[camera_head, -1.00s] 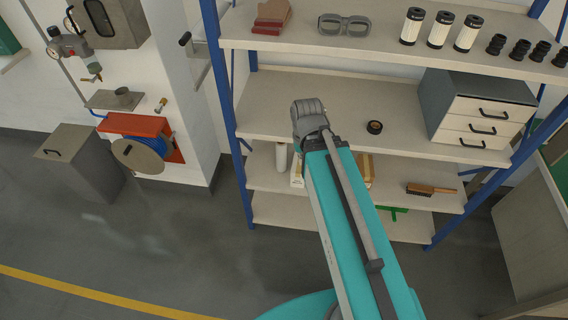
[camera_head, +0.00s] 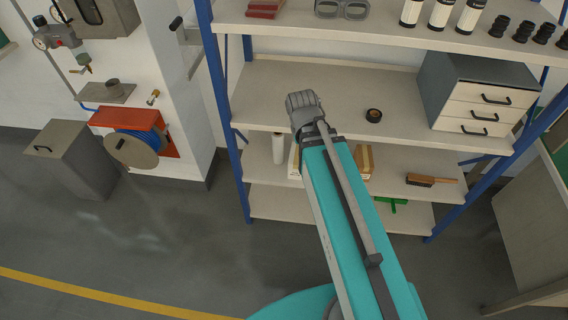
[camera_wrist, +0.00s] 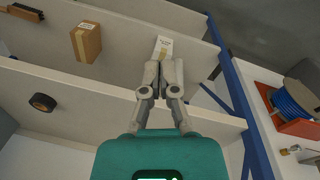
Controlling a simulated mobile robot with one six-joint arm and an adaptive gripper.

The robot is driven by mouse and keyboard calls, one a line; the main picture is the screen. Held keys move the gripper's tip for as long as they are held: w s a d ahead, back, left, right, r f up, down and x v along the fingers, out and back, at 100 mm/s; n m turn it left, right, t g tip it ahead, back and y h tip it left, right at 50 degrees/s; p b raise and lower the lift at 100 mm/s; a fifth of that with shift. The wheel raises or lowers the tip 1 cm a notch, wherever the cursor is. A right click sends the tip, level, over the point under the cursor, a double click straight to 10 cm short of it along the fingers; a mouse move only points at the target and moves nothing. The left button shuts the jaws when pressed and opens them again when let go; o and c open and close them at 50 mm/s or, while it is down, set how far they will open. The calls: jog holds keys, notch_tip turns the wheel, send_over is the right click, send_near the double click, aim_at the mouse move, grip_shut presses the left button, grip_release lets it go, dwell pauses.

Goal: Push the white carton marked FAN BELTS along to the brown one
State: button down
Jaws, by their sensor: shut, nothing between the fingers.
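The white carton (camera_wrist: 163,46) stands on a shelf in the wrist view, with small print too small to read on its end. In the head view my arm hides most of the white carton (camera_head: 294,162). The brown carton (camera_wrist: 86,41) stands on the same shelf, to its left in the wrist view, with a clear gap between them. The brown carton also shows right of my arm in the head view (camera_head: 364,160). My gripper (camera_wrist: 162,66) is shut and empty, its tips overlapping the white carton's near end in the picture; I cannot tell if they touch.
A white cylinder (camera_head: 278,148) stands left of the white carton. A brush (camera_head: 430,180) lies farther right on that shelf. A black tape roll (camera_head: 373,115) and a drawer unit (camera_head: 478,95) are on the shelf above. A blue upright (camera_head: 225,120) bounds the rack's left side.

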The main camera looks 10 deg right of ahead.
jog(key=w+d+f+n+t+h+b, duration=0.1)
jog(key=w+f+h+b, duration=0.45)
jog(key=f+b, duration=1)
jog(key=n+t+h+b, duration=0.35)
jog(key=h+b, duration=0.25)
jog(key=b, duration=2.2)
send_near(293, 171)
jog(key=d+r, duration=0.4)
jog(key=w+a+f+t+h+b, duration=0.1)
jog(key=f+b, duration=0.1)
jog(key=b, duration=0.2)
jog(key=w+a+f+t+b, duration=0.1)
jog(key=w+a+f+b, duration=0.1)
jog(key=b, duration=0.1)
jog(key=w+a+f+t+h+b, duration=0.1)
jog(key=w+a+f+b, duration=0.1)
jog(key=b, duration=0.2)
jog(key=shift+a+f+n+h+b, duration=0.15)
jog(key=shift+a+n+h+b, duration=0.1)
jog(key=shift+h+b, duration=0.1)
jog(key=shift+w+a+f+b, duration=0.3)
jog(key=shift+a+b, duration=0.2)
jog(key=shift+b, duration=0.2)
jog(key=shift+a+t+h, duration=0.2)
jog(key=shift+t+h, duration=0.05)
jog(key=shift+h, duration=0.05)
jog(key=shift+w+d, duration=0.1)
jog(key=shift+d, duration=0.05)
jog(key=shift+x, duration=4.85)
